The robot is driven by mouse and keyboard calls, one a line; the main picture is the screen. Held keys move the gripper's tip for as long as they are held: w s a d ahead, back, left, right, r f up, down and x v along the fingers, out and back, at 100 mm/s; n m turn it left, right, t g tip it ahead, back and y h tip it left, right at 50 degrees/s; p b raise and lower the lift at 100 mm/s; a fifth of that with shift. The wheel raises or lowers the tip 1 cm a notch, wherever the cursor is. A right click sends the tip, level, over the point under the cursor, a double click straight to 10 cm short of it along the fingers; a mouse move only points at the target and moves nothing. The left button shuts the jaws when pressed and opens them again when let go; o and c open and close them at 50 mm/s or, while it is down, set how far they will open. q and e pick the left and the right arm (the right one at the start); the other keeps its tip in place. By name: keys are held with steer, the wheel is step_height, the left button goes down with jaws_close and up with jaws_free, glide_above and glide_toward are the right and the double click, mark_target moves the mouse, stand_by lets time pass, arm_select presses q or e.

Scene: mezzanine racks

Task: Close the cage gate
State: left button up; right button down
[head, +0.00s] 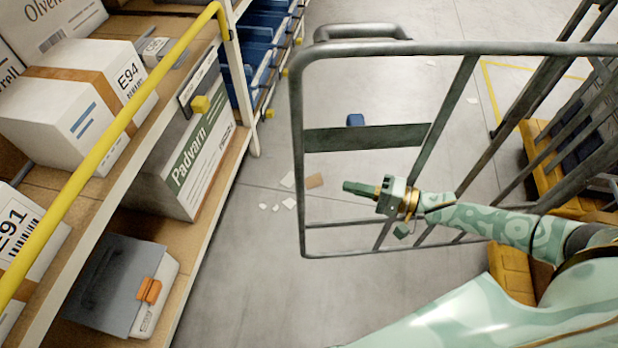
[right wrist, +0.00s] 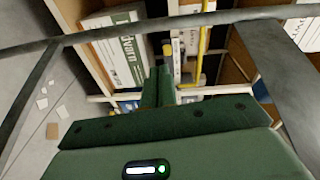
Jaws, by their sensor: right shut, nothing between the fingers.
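The cage gate (head: 298,150) is a grey metal tube frame with a handle loop on its top bar and a dark flat plate (head: 365,138) across it. It stands out over the floor, with slanting bars towards the right. My right gripper (head: 345,188) is shut and empty, pointing left in front of the gate's lower half. I cannot tell whether it touches the frame. In the right wrist view its dark green fingers (right wrist: 158,85) are together, with gate bars (right wrist: 180,22) around them. My left gripper is not in view.
A shelf rack with a yellow rail (head: 125,115), boxes and blue bins stands at the left. Paper scraps (head: 288,180) and a small blue object (head: 355,120) lie on the grey floor. More bars (head: 560,130) and yellow pallets are at the right. Floor between rack and gate is mostly clear.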

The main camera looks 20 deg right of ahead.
steer(key=w+a+r+y+b, duration=0.1)
steer(key=w+a+b, duration=0.1)
steer(key=w+a, duration=0.3)
steer(key=shift+w+a+r+m+g, duration=0.3)
steer(key=shift+w+a+r+g, duration=0.1)
steer(key=shift+a, duration=1.35)
